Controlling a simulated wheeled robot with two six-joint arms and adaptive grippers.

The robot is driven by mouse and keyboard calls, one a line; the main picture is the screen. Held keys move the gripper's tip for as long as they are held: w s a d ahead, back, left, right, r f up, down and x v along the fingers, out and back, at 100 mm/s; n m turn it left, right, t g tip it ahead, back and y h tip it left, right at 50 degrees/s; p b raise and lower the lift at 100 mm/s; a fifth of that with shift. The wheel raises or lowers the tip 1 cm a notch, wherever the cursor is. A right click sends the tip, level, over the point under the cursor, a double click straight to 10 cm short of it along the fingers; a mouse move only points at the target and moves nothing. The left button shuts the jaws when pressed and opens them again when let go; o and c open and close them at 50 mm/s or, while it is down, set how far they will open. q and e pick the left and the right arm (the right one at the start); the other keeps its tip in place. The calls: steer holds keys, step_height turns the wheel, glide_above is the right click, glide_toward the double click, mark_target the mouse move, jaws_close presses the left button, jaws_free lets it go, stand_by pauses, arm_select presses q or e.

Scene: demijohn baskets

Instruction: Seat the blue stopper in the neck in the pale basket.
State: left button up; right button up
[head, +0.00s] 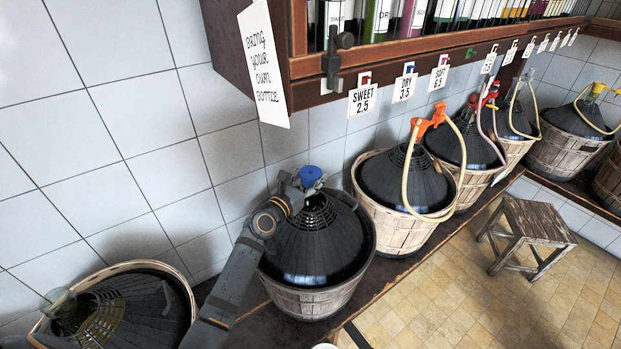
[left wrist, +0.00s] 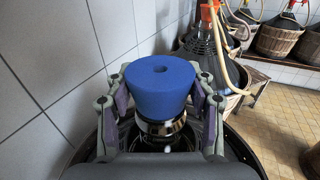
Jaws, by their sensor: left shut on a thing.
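The blue stopper (head: 311,174) is between the fingers of my left gripper (head: 304,186), which is shut on it. The left wrist view shows the stopper (left wrist: 160,86) upright, wider at its top, directly over a glass neck (left wrist: 160,130). I cannot tell how far its lower end is inside the neck. This neck tops a black-coned demijohn (head: 313,243) in a greyish, weathered slatted basket (head: 318,301). At the lower left, another demijohn with an open greenish neck (head: 60,302) stands in a browner basket (head: 186,283). My right gripper is not in view.
A demijohn with an orange tap (head: 428,121) and pale hose stands close on the right in a tan basket (head: 399,226). More demijohns follow along the bench. A wooden bottle shelf (head: 430,52) with a hanging sign (head: 262,62) juts out above. A stool (head: 527,232) stands on the floor.

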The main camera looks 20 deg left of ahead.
arm_select(q)
steer(key=shift+r, duration=0.4)
step_height(320, 180, up, 3)
steer(key=shift+f+p, duration=0.1)
steer(key=shift+p, duration=0.7)
steer(key=s+d+r, duration=0.1)
steer(key=s+r, duration=0.3)
steer(key=s, duration=0.3)
steer(key=s+d+r+p, duration=0.1)
steer(key=s+d+r, duration=0.1)
steer(key=s+r, duration=0.3)
steer(key=shift+s+d+r+p, duration=0.15)
steer(key=shift+s+d+p, duration=0.15)
steer(key=shift+s, duration=0.55)
